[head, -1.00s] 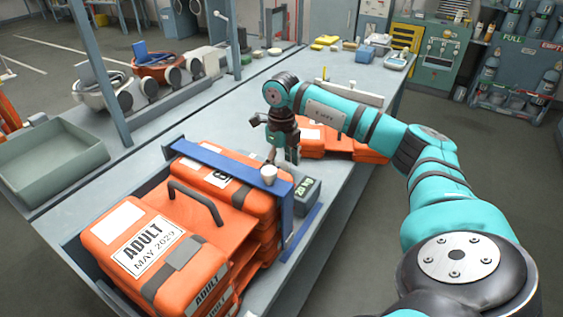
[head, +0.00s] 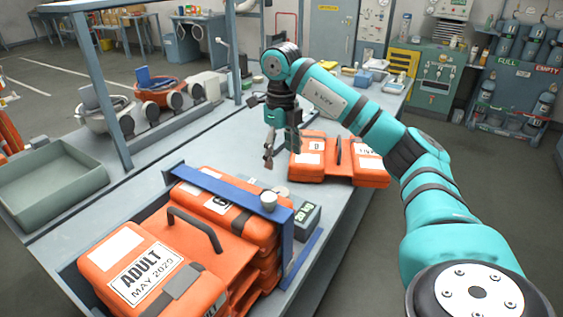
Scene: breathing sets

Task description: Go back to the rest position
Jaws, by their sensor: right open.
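My right gripper (head: 268,160) hangs above the grey workbench (head: 220,135), pointing down. It is open and holds nothing that I can see. In front of the gripper, orange cases (head: 150,262) are stacked, the top one on the left labelled ADULT MAY 2029. My left gripper is out of view.
A blue frame (head: 222,189) with a white knob (head: 268,199) crosses the case stack. A small grey display box (head: 302,216) stands beside it. An empty grey-green tray (head: 60,190) is at the left. Breathing sets (head: 160,92) stand behind a grey post (head: 100,85).

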